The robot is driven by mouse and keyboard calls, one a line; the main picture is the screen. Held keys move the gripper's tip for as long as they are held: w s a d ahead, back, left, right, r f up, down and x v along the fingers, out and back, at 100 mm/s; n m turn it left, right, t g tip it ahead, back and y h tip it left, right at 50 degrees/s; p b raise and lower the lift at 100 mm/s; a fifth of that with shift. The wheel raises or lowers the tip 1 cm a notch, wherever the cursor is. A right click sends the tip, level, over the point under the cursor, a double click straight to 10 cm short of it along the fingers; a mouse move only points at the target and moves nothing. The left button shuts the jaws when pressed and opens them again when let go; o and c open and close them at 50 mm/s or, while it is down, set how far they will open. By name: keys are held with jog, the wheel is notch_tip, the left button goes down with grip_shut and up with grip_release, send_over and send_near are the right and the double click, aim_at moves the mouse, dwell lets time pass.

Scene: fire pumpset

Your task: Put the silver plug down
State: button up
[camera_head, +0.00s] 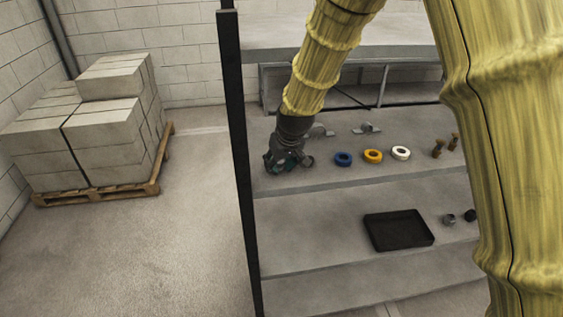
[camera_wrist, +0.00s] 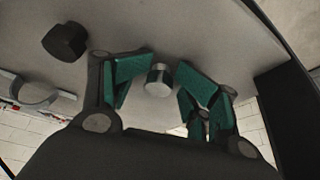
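The silver plug (camera_wrist: 159,80) shows in the wrist view as a small bright piece with a faceted end, between the two teal finger pads. My gripper (camera_wrist: 165,78) is open around it, with a narrow gap visible on each side. The plug appears to rest on the grey shelf surface (camera_wrist: 215,40). In the head view my gripper (camera_head: 284,163) is low over the left end of the middle shelf (camera_head: 340,178), close to the dark post.
A dark plug-like piece (camera_wrist: 65,41) and a grey clamp (camera_wrist: 36,92) are near my gripper. A black tray (camera_head: 398,230) is on the lower shelf. A dark post (camera_head: 238,150) stands close left.

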jog(key=shift+s+f, duration=0.1)
jog(key=shift+s, duration=0.05)
jog(key=shift+r+p, duration=0.35)
jog(key=shift+r, duration=0.25)
jog(key=shift+r+b, duration=0.15)
jog(key=shift+b, duration=0.15)
jog(key=b+v, duration=0.5)
jog(key=v, duration=0.7)
